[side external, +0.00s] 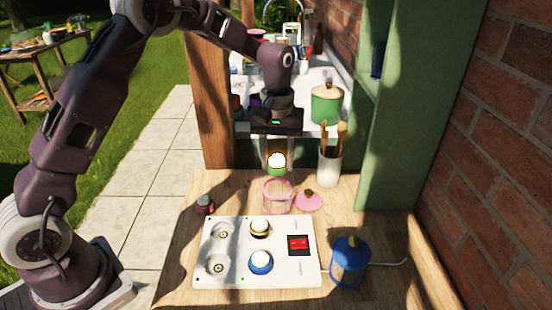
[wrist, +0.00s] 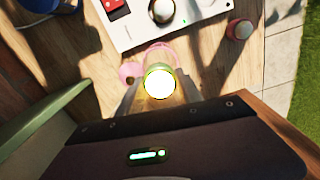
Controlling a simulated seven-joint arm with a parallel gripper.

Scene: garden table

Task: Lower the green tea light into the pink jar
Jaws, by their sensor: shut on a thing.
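My gripper (side external: 276,158) is shut on the green tea light (side external: 277,170), whose top glows white. The tea light is upright just above the pink jar (side external: 278,197) on the wooden table. Whether the tea light's base has crossed the rim is hard to tell.
A white panel (side external: 212,280) with a red switch (side external: 298,244), blue and yellow-black lights and two empty-looking sockets lies in front. A utensil pot (side external: 328,168) stands behind the lid.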

